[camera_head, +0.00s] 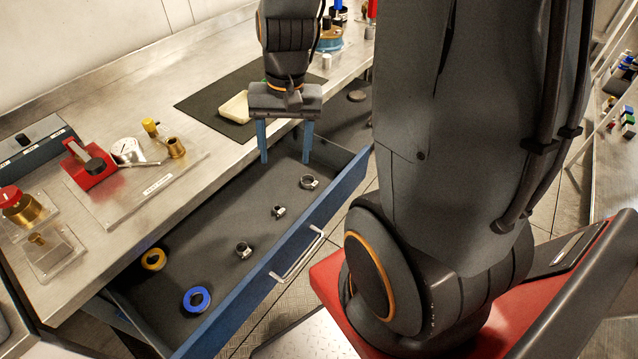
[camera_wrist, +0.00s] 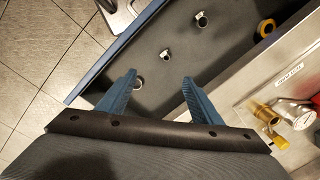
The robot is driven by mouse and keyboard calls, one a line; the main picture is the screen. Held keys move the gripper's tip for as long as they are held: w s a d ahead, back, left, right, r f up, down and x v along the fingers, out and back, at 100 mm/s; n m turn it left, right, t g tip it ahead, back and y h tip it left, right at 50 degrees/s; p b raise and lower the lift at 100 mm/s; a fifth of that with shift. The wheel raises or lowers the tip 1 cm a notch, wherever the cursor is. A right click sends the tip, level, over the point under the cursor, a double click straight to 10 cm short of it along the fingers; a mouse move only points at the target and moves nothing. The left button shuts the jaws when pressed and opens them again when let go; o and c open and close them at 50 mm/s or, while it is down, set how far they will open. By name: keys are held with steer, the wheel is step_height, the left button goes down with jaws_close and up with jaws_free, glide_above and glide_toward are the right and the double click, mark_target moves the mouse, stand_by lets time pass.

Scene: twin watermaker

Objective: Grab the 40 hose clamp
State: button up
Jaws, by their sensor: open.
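Three metal hose clamps lie in a row in the open blue drawer (camera_head: 335,190). No size marking is readable, so I cannot tell which is the 40. My gripper (camera_head: 286,158) is open and empty, pointing down above the drawer's far part. In the wrist view my gripper (camera_wrist: 158,77) has the nearest clamp (camera_wrist: 138,83) beside its left fingertip, partly hidden; the other clamps lie beyond.
A yellow ring (camera_head: 153,259) and a blue ring (camera_head: 197,299) lie in the drawer's near end. The steel workbench (camera_head: 215,165) runs alongside, with a black mat (camera_head: 200,101), a red device (camera_head: 90,168) and brass fittings. The drawer's front wall has a handle (camera_head: 298,255).

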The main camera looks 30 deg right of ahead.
steer(key=w+d+f+m+y+b, duration=0.1)
steer(key=d+f+m, duration=0.2)
steer(key=f+m, duration=0.1)
steer(key=w+d+f+m+y+b, duration=0.1)
steer(key=w+d+f+m, duration=0.1)
steer(key=d+f+m, duration=0.2)
steer(key=w+d+f+m+y+b, duration=0.1)
steer(key=w+d+f+m, duration=0.1)
steer(key=d+f+m, duration=0.2)
steer(key=shift+w+f+m+y, duration=0.15)
steer(key=shift+f+m+y, duration=0.2)
steer(key=shift+m, duration=0.65)
steer(key=shift+s+d+p+x, duration=0.1)
steer(key=shift+p+x, duration=0.05)
steer(key=shift+x, duration=0.75)
steer(key=shift+s+d+p+x, duration=0.1)
steer(key=shift+s+p+x, duration=0.05)
steer(key=shift+x, duration=0.75)
steer(key=shift+s+d+p+x, duration=0.1)
steer(key=shift+d+p+x, duration=0.05)
steer(key=shift+x, duration=0.75)
steer(key=shift+f, duration=0.2)
steer(key=c, duration=1.1)
steer(key=shift+r, duration=0.15)
